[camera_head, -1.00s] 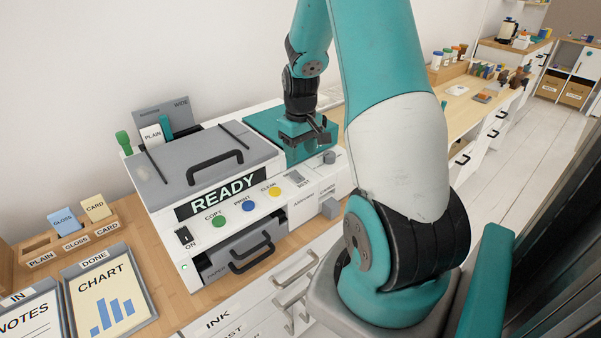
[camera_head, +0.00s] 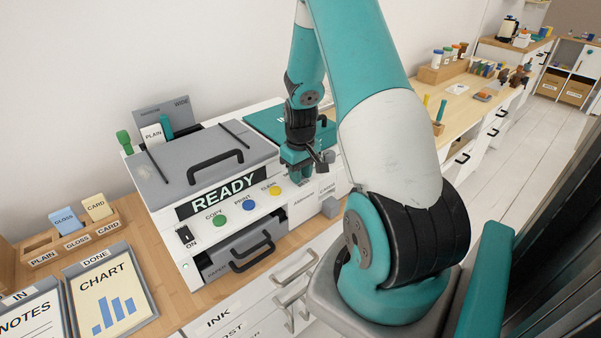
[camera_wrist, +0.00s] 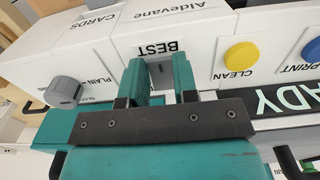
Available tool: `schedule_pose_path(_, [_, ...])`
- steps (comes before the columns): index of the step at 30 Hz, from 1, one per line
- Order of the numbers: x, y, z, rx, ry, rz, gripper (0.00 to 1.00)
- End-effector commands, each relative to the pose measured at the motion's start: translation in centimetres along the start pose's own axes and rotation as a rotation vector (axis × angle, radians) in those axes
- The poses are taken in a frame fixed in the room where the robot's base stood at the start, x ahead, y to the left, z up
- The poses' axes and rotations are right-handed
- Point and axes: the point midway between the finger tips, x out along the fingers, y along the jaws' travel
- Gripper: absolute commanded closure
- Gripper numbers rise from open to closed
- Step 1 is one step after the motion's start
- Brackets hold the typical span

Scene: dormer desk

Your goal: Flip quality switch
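The quality switch (camera_wrist: 160,70) shows in the wrist view as a small grey patch with a dark mark beside the label BEST, which reads upside down. My gripper (camera_wrist: 162,68) is open, with one teal finger on each side of the switch area. I cannot tell whether the fingers touch the panel. In the head view my gripper (camera_head: 300,178) is over the printer's (camera_head: 200,165) sloped front panel, right of the yellow CLEAN button (camera_head: 274,190), and hides the switch. The printer's display reads READY.
The blue PRINT button (camera_head: 249,205) and green COPY button (camera_head: 218,220) are further left. Drawers and handles are below.

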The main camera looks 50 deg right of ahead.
Motion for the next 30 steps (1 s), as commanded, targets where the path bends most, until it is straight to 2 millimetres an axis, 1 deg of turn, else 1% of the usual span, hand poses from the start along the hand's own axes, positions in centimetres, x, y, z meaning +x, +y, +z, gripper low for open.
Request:
schedule_pose_path(4, [-0.15, 0.00, -0.06, -0.001, -0.010, 0.000, 0.96])
schedule_pose_path(10, [-0.34, 0.00, -0.30, -0.001, -0.103, 0.000, 0.96])
schedule_pose_path(18, [-0.19, 0.02, -0.26, 0.000, -0.110, 0.000, 0.96])
schedule_pose_path(19, [-0.19, 0.02, -0.27, 0.000, -0.110, 0.000, 0.68])
schedule_pose_path(20, [-0.19, 0.03, -0.27, 0.000, -0.110, 0.000, 0.61])
schedule_pose_path(21, [-0.19, 0.03, -0.27, 0.000, -0.110, 0.000, 0.52])
schedule_pose_path(22, [-0.19, 0.02, -0.27, 0.000, -0.110, 0.000, 0.47])
schedule_pose_path(30, [-0.25, 0.01, -0.28, 0.000, -0.109, 0.000, 0.47])
